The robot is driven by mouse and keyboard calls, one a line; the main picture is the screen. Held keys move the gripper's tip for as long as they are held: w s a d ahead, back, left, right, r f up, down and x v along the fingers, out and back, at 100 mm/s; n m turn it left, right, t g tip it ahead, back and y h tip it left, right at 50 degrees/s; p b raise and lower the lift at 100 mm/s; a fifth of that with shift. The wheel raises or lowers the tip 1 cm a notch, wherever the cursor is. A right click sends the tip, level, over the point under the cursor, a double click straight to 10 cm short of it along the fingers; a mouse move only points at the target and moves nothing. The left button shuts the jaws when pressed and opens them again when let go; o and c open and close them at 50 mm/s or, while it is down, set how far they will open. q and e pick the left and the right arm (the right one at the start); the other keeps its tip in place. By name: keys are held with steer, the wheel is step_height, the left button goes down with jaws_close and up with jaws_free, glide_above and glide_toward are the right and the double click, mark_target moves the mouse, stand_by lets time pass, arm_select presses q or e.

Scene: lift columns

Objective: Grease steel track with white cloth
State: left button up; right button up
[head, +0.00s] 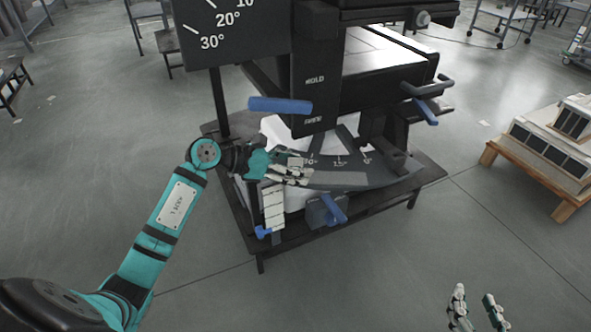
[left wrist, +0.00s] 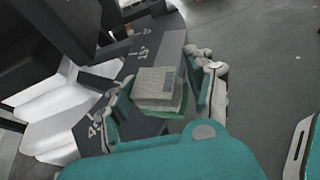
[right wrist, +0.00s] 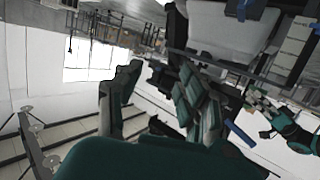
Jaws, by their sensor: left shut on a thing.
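A machine with a curved dark scale plate (head: 395,171) stands on a low dark table. A smooth grey strip, which looks like the steel track (head: 340,179), runs along the plate's front edge and also shows in the left wrist view (left wrist: 173,52). My left gripper (head: 287,168) is at the strip's left end, shut on a pale, block-like pad (left wrist: 155,85). The pad looks like the folded white cloth and lies over or against the strip; contact is hard to judge. My right gripper (head: 475,308) is open and empty, low at the right, well away from the machine.
Blue handles (head: 281,105) stick out around the machine, one (head: 333,209) just below the plate. An angle board (head: 232,32) stands above my left forearm. A wooden pallet with boxes (head: 551,150) is at the right. The floor in front is clear.

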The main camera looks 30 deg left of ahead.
arm_select(q)
steer(key=shift+w+a+f+b, duration=0.2)
steer(key=shift+w+b, duration=0.15)
steer(key=shift+w, duration=0.1)
steer(key=shift+w+a+f+b, duration=0.2)
steer(key=shift+w+b, duration=0.1)
steer(key=shift+w, duration=0.1)
steer(key=shift+w+a, duration=0.1)
steer(key=shift+w, duration=0.15)
arm_select(e)
step_height(320, 180, up, 7)
steer(key=w+a+t+y, duration=0.1)
steer(key=t, duration=0.3)
steer(key=shift+a+r+t+y, duration=0.2)
steer(key=shift+t+y, duration=0.1)
steer(key=shift+t, duration=0.1)
arm_select(q)
steer(key=shift+f+b, duration=0.35)
steer(key=shift+b, duration=0.05)
arm_select(e)
steer(key=shift+s+a+r+t, duration=0.1)
steer(key=shift+s+r+t, duration=0.05)
steer(key=shift+r+t, duration=0.7)
